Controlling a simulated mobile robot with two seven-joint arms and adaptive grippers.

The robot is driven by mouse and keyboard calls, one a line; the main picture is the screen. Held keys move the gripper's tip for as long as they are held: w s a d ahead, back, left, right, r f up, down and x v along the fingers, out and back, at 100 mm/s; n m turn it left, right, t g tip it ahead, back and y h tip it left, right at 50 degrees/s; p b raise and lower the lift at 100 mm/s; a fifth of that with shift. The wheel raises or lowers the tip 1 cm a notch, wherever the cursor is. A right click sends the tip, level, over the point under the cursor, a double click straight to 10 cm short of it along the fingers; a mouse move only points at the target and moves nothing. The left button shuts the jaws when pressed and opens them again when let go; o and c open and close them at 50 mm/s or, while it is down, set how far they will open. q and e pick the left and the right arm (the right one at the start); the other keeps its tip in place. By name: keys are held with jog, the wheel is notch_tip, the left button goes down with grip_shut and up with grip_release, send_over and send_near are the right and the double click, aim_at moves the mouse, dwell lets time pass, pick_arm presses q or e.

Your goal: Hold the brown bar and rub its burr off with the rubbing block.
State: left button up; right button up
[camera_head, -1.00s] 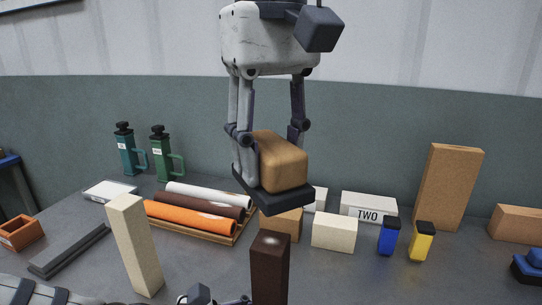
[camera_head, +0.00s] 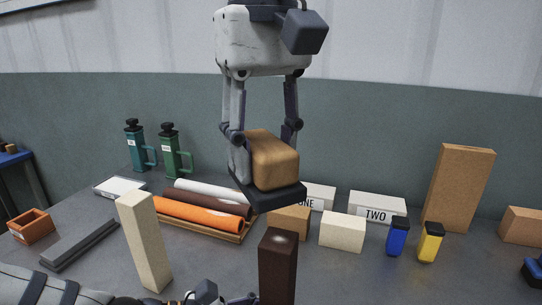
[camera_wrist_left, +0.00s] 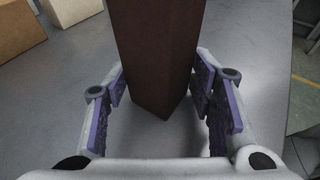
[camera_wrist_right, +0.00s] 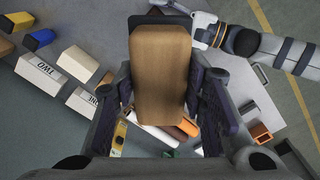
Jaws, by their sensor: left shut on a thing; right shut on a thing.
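The dark brown bar (camera_head: 277,270) stands upright at the bottom middle of the head view, with a small pale spot on its top that may be the burr. My left gripper (camera_head: 224,299) is shut on it low down, mostly below the picture edge; the left wrist view shows the bar (camera_wrist_left: 155,60) between the fingers (camera_wrist_left: 160,100). The rubbing block (camera_head: 273,160), tan with a dark flat base, is held by my right gripper (camera_head: 262,150), shut on its sides. It hangs above the bar, apart from it. The block (camera_wrist_right: 160,70) fills the middle of the right wrist view.
A cream post (camera_head: 145,240) stands left of the bar. Behind are rolls on a tray (camera_head: 236,238), a cream block (camera_head: 342,232), a block labelled TWO (camera_head: 377,207), and blue (camera_head: 397,237) and yellow (camera_head: 430,243) containers. A tall tan block (camera_head: 457,190) stands at the right.

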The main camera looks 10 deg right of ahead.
jog(key=shift+d+f, duration=0.1)
jog(key=shift+f, duration=3.7)
jog(key=shift+s+d, duration=0.25)
jog(key=shift+d, duration=0.05)
jog(key=shift+c, duration=0.4)
jog(key=shift+s+d, duration=0.45)
jog(key=shift+d, duration=0.2)
jog(key=shift+s+d, duration=0.4)
jog(key=shift+d, duration=0.2)
jog(key=shift+w+a, duration=0.55)
jog(key=shift+a, duration=0.25)
jog(key=shift+w+a, duration=0.5)
jog(key=shift+a, duration=0.3)
jog(key=shift+w+a+r, duration=0.1)
jog(key=shift+r, duration=3.95)
jog(key=shift+f, duration=0.1)
